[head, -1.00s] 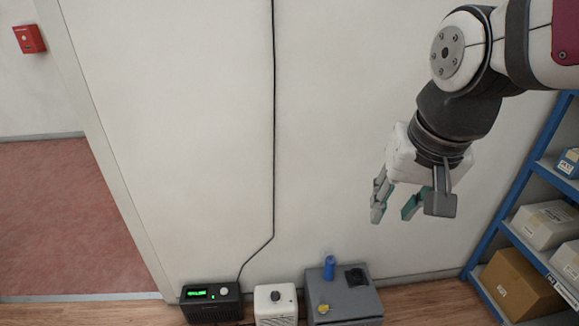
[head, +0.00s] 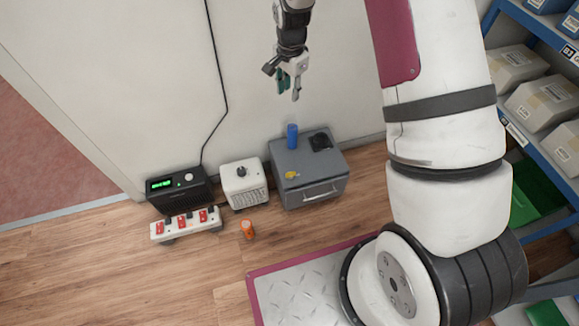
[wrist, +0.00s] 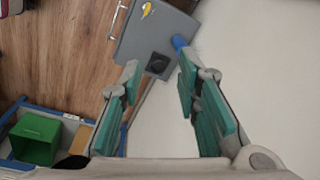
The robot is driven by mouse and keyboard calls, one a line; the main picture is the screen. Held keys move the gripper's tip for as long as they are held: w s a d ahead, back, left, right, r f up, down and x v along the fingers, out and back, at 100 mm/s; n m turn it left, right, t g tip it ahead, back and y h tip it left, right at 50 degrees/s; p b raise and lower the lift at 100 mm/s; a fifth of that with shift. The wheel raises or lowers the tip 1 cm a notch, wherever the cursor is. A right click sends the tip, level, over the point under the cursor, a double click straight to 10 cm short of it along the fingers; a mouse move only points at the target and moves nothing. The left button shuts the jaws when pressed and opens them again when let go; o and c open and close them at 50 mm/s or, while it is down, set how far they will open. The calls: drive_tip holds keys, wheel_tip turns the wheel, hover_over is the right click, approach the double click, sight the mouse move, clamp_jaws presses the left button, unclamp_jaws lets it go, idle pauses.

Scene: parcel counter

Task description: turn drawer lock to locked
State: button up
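A grey drawer cabinet (head: 288,160) stands on the floor by the wall, its handled drawer front shut. A yellow turn piece (head: 291,175), which looks like the lock, sits on its top near the front left; it also shows in the wrist view (wrist: 147,10). Its exact setting is too small to tell. A black square fitting with a round knob (head: 320,141) is at the back right of the top. My gripper (head: 288,92) hangs above the cabinet, fingers down, apart from it. In the wrist view my gripper (wrist: 160,76) is open and empty.
A blue cylinder (head: 292,136) stands upright at the cabinet's back left. To the left are a white box with a dark knob (head: 243,184), a black box with a green display (head: 180,190), a red-switched strip (head: 187,224) and an orange bottle (head: 247,229). Blue shelving (head: 535,150) is right.

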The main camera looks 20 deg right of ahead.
wheel_tip(320, 180, down, 17)
drive_tip(key=w+m+b, duration=0.2)
drive_tip(key=m, duration=0.1)
drive_tip(key=m+g+b, duration=0.1)
drive_tip(key=m+b, duration=0.1)
hover_over(291, 173)
wheel_tip(291, 173, down, 15)
wheel_tip(291, 173, down, 13)
drive_tip(key=b, duration=0.3)
drive_tip(key=shift+w+f, duration=0.1)
drive_tip(key=shift+c, duration=0.6)
clamp_jaws()
